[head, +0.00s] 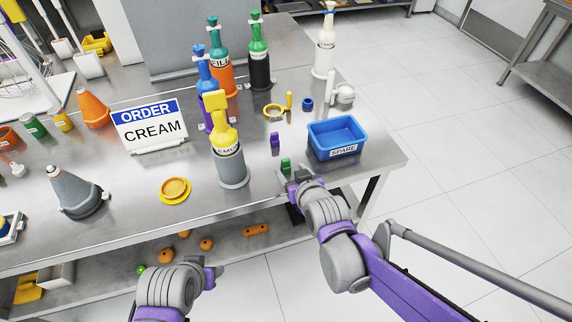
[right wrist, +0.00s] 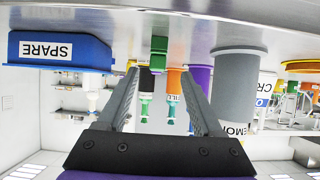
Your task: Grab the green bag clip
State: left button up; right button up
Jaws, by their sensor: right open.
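The green bag clip (head: 286,166) stands on the steel table near its front edge, left of the blue SPARE bin. In the right wrist view, which is upside down, the green clip (right wrist: 158,55) appears between and just beyond the fingertips. My right gripper (head: 294,179) is at the table's front edge, close to the clip. In its wrist view the two fingers (right wrist: 163,82) are spread apart with nothing held.
The blue SPARE bin (head: 337,139) stands right of the clip. A purple clip (head: 275,141) is behind it. A yellow-topped bottle in a grey holder (head: 231,165) stands to the left. Several colored bottles stand farther back. A yellow dish (head: 175,190) lies at the left.

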aim_at(286, 163)
jog(key=shift+x, duration=3.55)
jog(key=shift+d, duration=0.15)
jog(key=shift+r, duration=0.1)
grip_shut()
